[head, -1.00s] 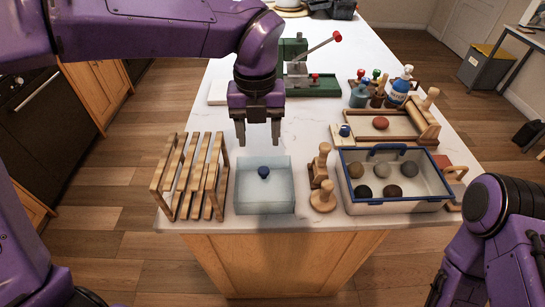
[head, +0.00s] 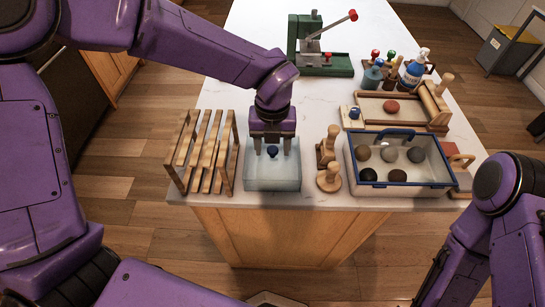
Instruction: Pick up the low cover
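The low cover (head: 272,182) is a pale translucent box shape with a dark blue knob (head: 272,153) on top. It sits near the counter's front edge, left of centre. My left gripper (head: 272,148) points down above it, with its two fingers apart, one on each side of the knob. I cannot tell whether the fingers touch the knob. Only part of my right arm shows at the lower right, and its gripper is out of sight.
A wooden slatted rack (head: 203,152) stands close left of the cover. Wooden stamps (head: 329,178) stand close right, then a blue-rimmed tray (head: 397,190) with several clay balls. A green press (head: 326,66) stands behind. The counter (head: 240,100) between is clear.

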